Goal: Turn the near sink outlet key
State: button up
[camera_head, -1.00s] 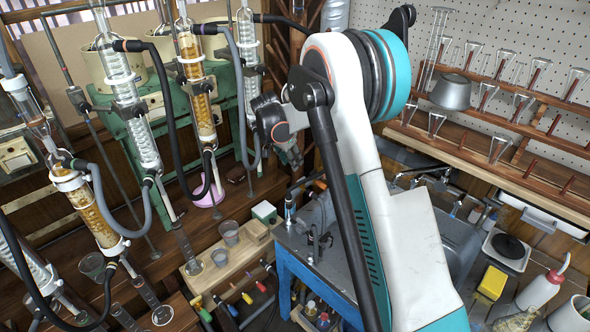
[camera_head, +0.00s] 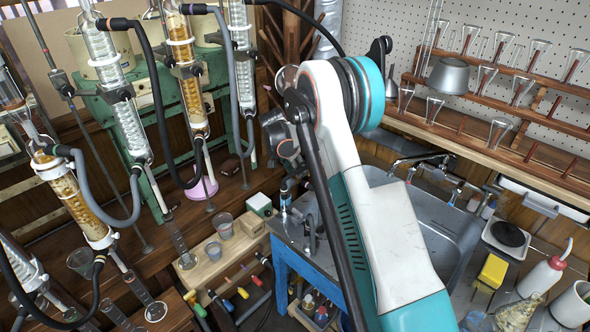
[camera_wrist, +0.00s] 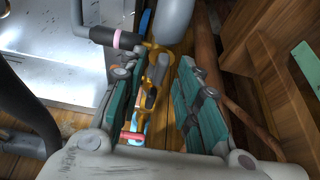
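The steel sink (camera_head: 440,225) is set in a metal bench, partly hidden behind my arm. At its left end stand a thin upright fitting with a pale blue part (camera_head: 286,196) and a dark fitting (camera_head: 312,236). My gripper (camera_head: 285,148) is above and behind these in the head view, small and partly hidden by my arm. In the wrist view my gripper (camera_wrist: 156,70) is open, with teal pads apart. A brass fitting with grey lever-like parts (camera_wrist: 153,85) shows between the fingers; contact is not visible. I cannot tell which part is the near outlet key.
A dark handle with a pink ring (camera_wrist: 117,40) and a grey tube (camera_wrist: 174,18) lie close beyond the fingers. Wooden boards (camera_wrist: 275,85) stand to the right. Glass condensers (camera_head: 180,60) with hoses fill the left. A glassware rack (camera_head: 500,110) stands behind the sink.

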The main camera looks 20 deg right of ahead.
grip_shut()
